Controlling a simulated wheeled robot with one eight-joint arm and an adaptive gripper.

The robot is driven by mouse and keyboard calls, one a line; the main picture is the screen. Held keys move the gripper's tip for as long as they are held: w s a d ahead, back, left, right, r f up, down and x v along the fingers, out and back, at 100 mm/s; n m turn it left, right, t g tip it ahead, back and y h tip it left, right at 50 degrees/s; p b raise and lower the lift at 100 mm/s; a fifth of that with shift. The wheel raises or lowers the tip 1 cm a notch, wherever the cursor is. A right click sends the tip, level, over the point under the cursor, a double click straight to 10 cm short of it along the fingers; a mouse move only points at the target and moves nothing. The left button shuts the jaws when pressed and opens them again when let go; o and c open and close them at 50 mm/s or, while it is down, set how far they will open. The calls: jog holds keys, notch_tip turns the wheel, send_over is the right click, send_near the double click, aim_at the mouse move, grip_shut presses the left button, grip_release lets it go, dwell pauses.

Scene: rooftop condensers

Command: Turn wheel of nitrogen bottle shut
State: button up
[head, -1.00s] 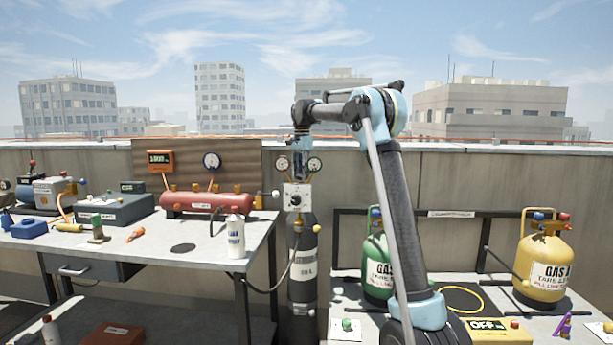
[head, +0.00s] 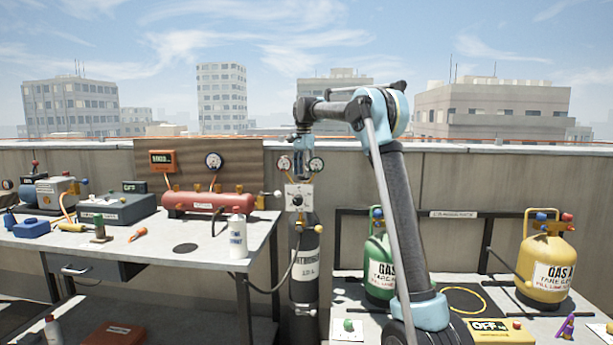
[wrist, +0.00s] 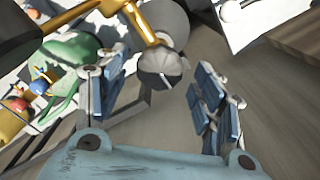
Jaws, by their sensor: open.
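The nitrogen bottle (head: 305,282) is a tall dark cylinder with a white label, upright between two tables in the head view. A white plate (head: 299,190) with a dark knob and two round gauges sits at its top. My gripper (head: 301,168) points down over the bottle's top; its fingers are small there. In the wrist view my gripper (wrist: 160,92) is open, with blue-padded fingers apart. A grey ribbed round knob, seemingly the bottle's wheel (wrist: 160,72), lies between and slightly beyond them, next to a brass fitting (wrist: 145,22). I cannot tell whether a finger touches it.
The right table holds a green gas bottle (head: 379,268) and a yellow gas bottle (head: 546,262).

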notch_tip(320, 180, up, 11)
dwell(0.5)
jog(key=shift+r, duration=0.1)
jog(key=s+d+f+n+t, duration=0.15)
jog(key=s+d+f, duration=0.25)
jog(key=s+d, duration=0.7)
jog(key=s+d+f+n, duration=0.3)
jog(key=s+d+f, duration=0.1)
jog(key=s+d, duration=0.75)
jog(key=s+d+f+n, duration=0.2)
jog(key=s+d+f, duration=0.2)
jog(key=s+f, duration=1.1)
jog(key=s+d+f+n, duration=0.3)
jog(key=s+f, duration=1.2)
jog(key=shift+s+d+f+t, duration=0.15)
jog(key=shift+d+f+t, duration=0.2)
